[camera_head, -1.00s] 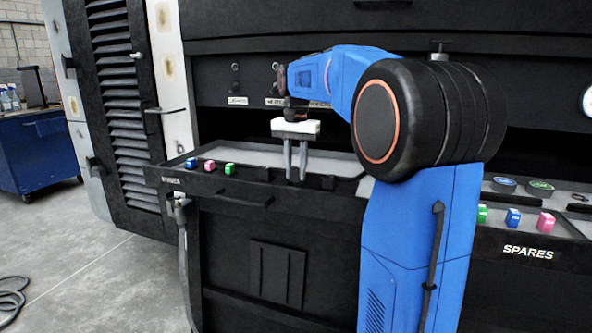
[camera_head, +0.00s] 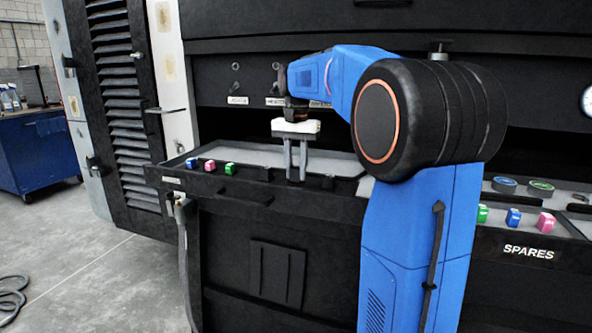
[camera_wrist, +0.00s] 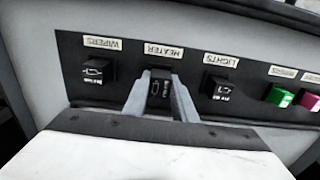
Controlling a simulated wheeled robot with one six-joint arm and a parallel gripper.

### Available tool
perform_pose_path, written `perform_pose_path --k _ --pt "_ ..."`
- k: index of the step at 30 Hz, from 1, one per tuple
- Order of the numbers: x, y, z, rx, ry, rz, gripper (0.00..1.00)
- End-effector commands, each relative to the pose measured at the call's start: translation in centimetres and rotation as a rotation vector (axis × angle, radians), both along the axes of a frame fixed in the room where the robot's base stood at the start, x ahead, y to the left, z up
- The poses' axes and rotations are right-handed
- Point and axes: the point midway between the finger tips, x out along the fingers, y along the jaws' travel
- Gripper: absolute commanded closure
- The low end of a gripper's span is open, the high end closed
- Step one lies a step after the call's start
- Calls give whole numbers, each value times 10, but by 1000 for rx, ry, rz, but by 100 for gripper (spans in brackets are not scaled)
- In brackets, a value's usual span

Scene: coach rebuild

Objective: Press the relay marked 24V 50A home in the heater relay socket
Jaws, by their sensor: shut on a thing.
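In the wrist view, a black relay (camera_wrist: 160,88) stands at the HEATER label (camera_wrist: 164,52), which reads upside down. My gripper (camera_wrist: 162,92) is shut on this relay, one finger on each side. The print on the relay is too small to read. The heater socket is hidden under the relay, so I cannot tell how deep it sits. In the head view my gripper (camera_head: 296,178) points straight down at the tray, and its tips are at the strip behind the front edge.
Black relays stand beside it at WIPERS (camera_wrist: 95,70) and LIGHTS (camera_wrist: 218,88), close to the fingers. Green (camera_wrist: 279,95) and pink (camera_wrist: 309,101) blocks sit further along the strip. The SPARES tray (camera_head: 497,231) is at the right. A louvred door (camera_head: 122,110) stands at the left.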

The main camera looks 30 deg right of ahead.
Motion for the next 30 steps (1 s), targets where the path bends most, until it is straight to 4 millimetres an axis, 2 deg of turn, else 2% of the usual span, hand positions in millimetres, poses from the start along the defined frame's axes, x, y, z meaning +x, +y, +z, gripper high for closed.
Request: perform_pose_path --k 30 --pt "0 0 -8 1 1 0 98"
